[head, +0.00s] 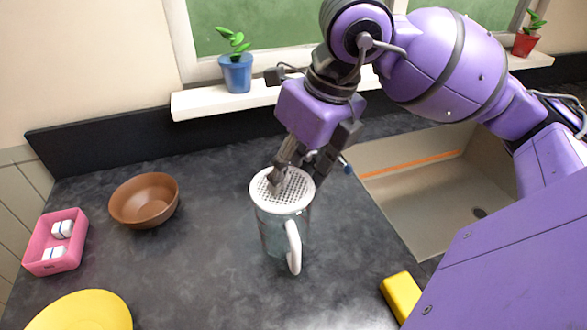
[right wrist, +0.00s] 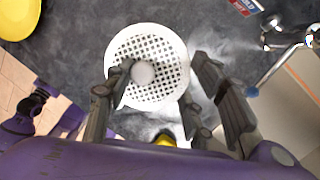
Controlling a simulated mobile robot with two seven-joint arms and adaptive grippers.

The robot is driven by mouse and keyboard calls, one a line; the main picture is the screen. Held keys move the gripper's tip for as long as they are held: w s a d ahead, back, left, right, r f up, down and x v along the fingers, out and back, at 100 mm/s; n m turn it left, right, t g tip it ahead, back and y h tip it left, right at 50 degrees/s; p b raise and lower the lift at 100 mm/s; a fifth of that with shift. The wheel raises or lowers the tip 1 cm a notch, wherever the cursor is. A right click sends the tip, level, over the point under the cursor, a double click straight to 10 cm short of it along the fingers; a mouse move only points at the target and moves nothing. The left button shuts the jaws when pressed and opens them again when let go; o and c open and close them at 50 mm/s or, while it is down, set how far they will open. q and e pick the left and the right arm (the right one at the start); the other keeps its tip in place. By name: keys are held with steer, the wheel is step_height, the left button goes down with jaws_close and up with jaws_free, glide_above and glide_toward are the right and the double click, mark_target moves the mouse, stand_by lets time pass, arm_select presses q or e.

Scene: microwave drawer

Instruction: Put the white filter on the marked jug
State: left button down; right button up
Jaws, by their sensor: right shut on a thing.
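The white filter (head: 284,190), a round disc with many small holes, lies level at the top of a clear jug (head: 277,235) with a white handle. I cannot make out a mark on the jug. My right gripper (head: 290,176) reaches down from above and is shut on the filter. In the right wrist view the filter (right wrist: 148,68) has a small white knob in its middle, with the gripper's (right wrist: 158,85) fingers on either side. The jug's rim is hidden under the filter, so I cannot tell if they touch all round.
A brown bowl (head: 144,200), a pink tray (head: 56,243) with small white blocks and a yellow plate (head: 85,312) are on the left. A sink (head: 430,190) lies to the right. A yellow block (head: 401,296) is near its front edge. The counter around the jug is clear.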

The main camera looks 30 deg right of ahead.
arm_select(q)
steer(key=shift+w+r, duration=0.15)
steer(key=shift+w, duration=0.3)
steer(key=shift+s, duration=0.15)
arm_select(e)
steer(key=shift+f, duration=0.15)
steer(key=shift+f, duration=0.1)
arm_select(q)
steer(key=shift+s+f, duration=0.45)
steer(key=shift+s, duration=0.2)
steer(key=shift+w+f+b, duration=0.1)
steer(key=shift+w+b, duration=0.25)
arm_select(e)
steer(key=shift+f, duration=0.2)
arm_select(q)
steer(key=shift+w, duration=0.1)
